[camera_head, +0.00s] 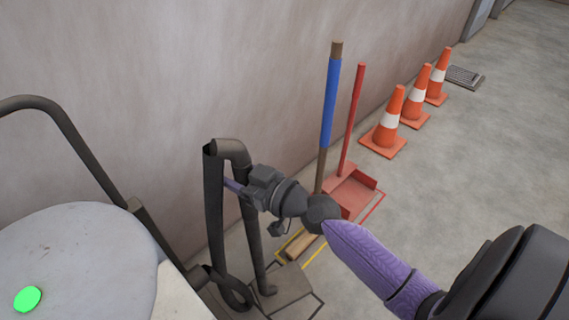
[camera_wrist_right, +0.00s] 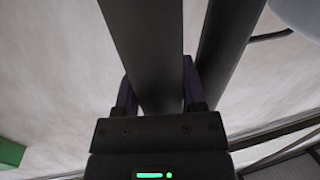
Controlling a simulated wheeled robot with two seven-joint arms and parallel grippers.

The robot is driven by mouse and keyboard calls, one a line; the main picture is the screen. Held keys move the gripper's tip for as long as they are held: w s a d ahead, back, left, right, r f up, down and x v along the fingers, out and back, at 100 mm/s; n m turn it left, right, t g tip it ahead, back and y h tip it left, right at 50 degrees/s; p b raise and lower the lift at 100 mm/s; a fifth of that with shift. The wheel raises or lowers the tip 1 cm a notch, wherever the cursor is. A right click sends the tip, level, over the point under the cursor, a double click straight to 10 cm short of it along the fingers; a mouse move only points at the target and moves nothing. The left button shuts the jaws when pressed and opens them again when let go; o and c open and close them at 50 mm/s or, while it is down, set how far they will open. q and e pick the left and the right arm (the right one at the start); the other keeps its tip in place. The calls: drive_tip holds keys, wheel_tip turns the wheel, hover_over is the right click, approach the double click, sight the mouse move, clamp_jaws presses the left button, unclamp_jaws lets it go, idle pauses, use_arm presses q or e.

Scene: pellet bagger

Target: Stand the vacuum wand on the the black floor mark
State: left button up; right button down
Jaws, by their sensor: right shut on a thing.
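The vacuum wand (camera_head: 213,210) is a dark tube, bent over at its top, standing roughly upright by the wall in the head view. My right gripper (camera_head: 236,187) is shut on its upper part; in the wrist view the wand (camera_wrist_right: 147,60) runs between the two fingers (camera_wrist_right: 156,88). A second dark tube (camera_wrist_right: 222,50) runs beside it there. The black floor mark (camera_head: 316,296) is a thin outline on the floor at the wand's lower right, partly hidden. I cannot tell whether the wand's lower end touches the floor. My left gripper is out of view.
A blue-handled broom (camera_head: 330,105) and a red dustpan (camera_head: 352,190) stand right of the wand by yellow (camera_head: 316,253) and red floor marks. Several orange cones (camera_head: 389,125) line the wall. A grey round lid (camera_head: 80,260) with a green button (camera_head: 28,299) is at left.

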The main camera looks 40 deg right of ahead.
drive_tip(key=shift+w+d+f+m+h, duration=0.2)
drive_tip(key=shift+d+f+m+h, duration=0.05)
drive_tip(key=shift+f+m+h, duration=0.15)
wheel_tip(320, 180, down, 11)
drive_tip(key=b, duration=0.8)
drive_tip(key=shift+r+b, duration=0.15)
drive_tip(key=shift+b, duration=0.2)
drive_tip(key=shift+r, duration=0.25)
drive_tip(key=shift+f, duration=0.2)
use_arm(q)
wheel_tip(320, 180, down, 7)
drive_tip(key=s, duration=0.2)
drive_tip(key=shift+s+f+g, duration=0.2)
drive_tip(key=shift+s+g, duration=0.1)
use_arm(e)
drive_tip(key=shift+c, duration=0.8)
unclamp_jaws()
